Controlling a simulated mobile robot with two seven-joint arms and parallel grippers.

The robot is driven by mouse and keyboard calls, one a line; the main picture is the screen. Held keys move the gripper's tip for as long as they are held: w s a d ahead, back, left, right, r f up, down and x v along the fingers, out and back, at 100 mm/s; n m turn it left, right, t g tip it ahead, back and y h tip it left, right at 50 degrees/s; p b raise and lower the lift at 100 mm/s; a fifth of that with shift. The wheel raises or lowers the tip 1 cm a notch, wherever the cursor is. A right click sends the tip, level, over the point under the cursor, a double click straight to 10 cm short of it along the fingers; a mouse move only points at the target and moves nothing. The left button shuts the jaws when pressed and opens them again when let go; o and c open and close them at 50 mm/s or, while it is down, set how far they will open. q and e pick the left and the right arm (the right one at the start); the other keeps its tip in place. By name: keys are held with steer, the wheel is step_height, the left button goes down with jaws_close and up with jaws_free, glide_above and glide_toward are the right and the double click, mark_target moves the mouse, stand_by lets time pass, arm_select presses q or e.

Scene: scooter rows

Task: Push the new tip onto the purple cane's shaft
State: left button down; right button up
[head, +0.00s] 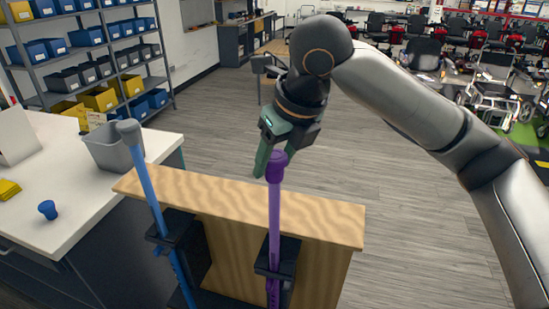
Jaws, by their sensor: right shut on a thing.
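The purple cane (274,228) stands upright in a black clamp (277,262) on the wooden stand (320,222). A wider purple tip (276,168) is at the top end of its shaft, in line with it. How far the tip sits over the shaft cannot be told. My right gripper (270,155), with green fingers, reaches down from above and is shut on the purple tip. One finger shows on the left of the tip; the other is mostly hidden. My left gripper is not in view.
A blue cane (151,185) with a grey end stands in another clamp to the left. On the white counter (75,197) are a grey bin (112,150), a blue tip (47,209) and a yellow item (8,190). Shelves with bins stand behind; the floor beyond the stand is clear.

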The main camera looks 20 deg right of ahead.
mark_target(274, 175)
steer(key=shift+f, duration=1.55)
stand_by(1.4)
steer(key=o, duration=1.6)
steer(key=shift+r, duration=0.15)
steer(key=shift+r, duration=4.35)
